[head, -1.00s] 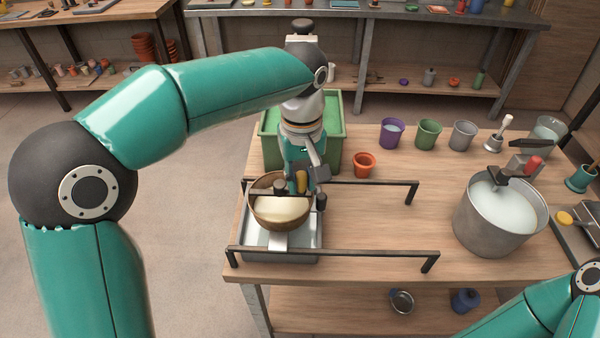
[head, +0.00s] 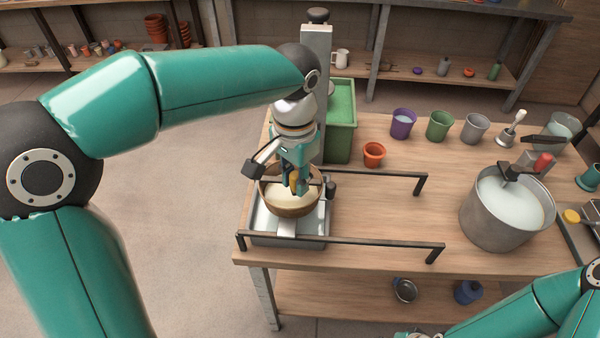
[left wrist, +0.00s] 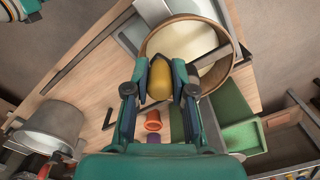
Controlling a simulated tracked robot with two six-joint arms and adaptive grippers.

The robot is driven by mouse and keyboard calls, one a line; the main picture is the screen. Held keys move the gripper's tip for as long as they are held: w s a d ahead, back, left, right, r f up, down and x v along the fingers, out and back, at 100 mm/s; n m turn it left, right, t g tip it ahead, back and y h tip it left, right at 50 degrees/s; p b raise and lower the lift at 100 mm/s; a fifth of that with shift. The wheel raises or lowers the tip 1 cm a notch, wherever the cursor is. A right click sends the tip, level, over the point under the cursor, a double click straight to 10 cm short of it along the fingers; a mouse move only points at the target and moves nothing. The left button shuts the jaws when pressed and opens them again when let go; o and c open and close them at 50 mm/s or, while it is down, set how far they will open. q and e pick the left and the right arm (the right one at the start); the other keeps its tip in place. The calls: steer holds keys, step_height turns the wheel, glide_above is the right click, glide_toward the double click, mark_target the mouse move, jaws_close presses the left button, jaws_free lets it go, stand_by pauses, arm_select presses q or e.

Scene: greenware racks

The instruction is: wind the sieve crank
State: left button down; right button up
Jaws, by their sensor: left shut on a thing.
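The sieve (head: 292,208) is a round brown-rimmed bowl shape with pale cream material inside. It sits over a grey metal tray (head: 262,232) at the table's left end, and shows in the left wrist view (left wrist: 186,42). A dark crank bar crosses its top. The crank's yellow-brown knob (left wrist: 160,80) is upright between my left fingers. My left gripper (head: 297,184) is over the sieve, shut on that knob, and partly hides the crank and sieve rim.
Dark rails (head: 340,242) run along the table beside the sieve. A green bin (head: 341,140) stands behind it. An orange pot (head: 374,154), several cups and a large metal pot (head: 490,226) stand to the right. The table's middle is clear.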

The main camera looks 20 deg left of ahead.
arm_select(q)
steer(key=m, duration=0.1)
steer(key=a+m, duration=0.1)
steer(key=m, duration=0.1)
steer(key=m+p, duration=0.1)
steer(key=shift+s+a+r+m, duration=0.1)
steer(key=shift+s+a+m, duration=0.2)
steer(key=shift+s+a, duration=0.05)
steer(key=shift+a+m+p, duration=0.3)
steer(key=shift+a+m, duration=0.2)
steer(key=shift+m, duration=0.75)
steer(key=shift+a+m+p, duration=0.25)
steer(key=shift+a+m, duration=0.25)
steer(key=shift+m, duration=0.75)
steer(key=c, duration=1)
jaws_free()
steer(key=shift+o, duration=0.2)
step_height(320, 180, up, 12)
